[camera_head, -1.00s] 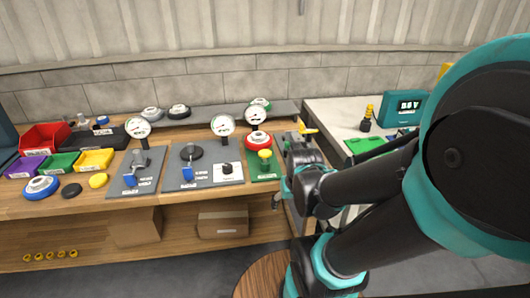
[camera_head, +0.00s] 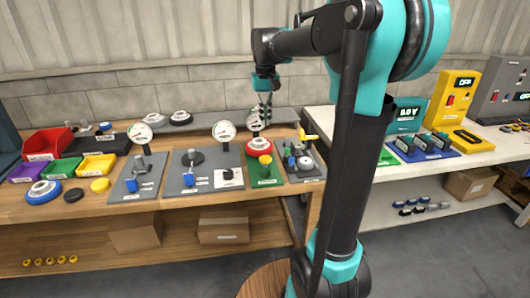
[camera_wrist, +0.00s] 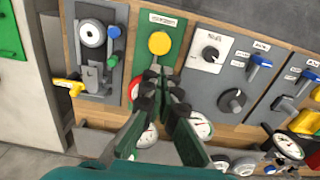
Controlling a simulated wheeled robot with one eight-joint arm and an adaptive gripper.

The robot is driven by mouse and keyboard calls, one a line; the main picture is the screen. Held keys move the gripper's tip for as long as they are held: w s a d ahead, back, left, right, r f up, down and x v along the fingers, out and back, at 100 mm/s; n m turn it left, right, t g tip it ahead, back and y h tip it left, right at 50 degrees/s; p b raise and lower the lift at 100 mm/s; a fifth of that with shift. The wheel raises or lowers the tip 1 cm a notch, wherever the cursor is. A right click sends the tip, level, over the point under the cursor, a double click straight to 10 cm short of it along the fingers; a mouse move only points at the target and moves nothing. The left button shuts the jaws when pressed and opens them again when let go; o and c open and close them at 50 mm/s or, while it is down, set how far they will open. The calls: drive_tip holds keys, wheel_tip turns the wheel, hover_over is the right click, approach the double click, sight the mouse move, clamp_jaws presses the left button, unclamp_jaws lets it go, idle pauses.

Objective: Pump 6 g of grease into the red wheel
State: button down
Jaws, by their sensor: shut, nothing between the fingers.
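The red wheel (camera_head: 259,146) sits at the back of a green panel (camera_head: 264,178), below a round gauge (camera_head: 254,124). A yellow mushroom-shaped knob (camera_head: 265,160) stands in front of it on the same panel. My gripper (camera_head: 264,116) points down above the back of this panel and partly covers the gauge. It is shut and empty. In the wrist view my gripper (camera_wrist: 160,82) hides most of the red wheel, and a red edge (camera_wrist: 134,90) shows left of the fingers. The yellow knob (camera_wrist: 159,43) is clear beyond the fingertips. I cannot read the gauge.
A grey panel (camera_head: 305,165) with a yellow-handled fixture (camera_head: 308,134) is right of the green panel. A grey panel (camera_head: 203,178) with a blue lever and black knobs is left. Further left are coloured bins (camera_head: 97,165). A white table (camera_head: 440,170) stands right.

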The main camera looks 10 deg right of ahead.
sight(265, 158)
idle(0.4)
wheel_tip(265, 158, down, 14)
drive_tip(key=shift+r, duration=0.1)
idle(0.5)
drive_tip(key=shift+f, duration=1.35)
wheel_tip(265, 158, up, 14)
idle(0.5)
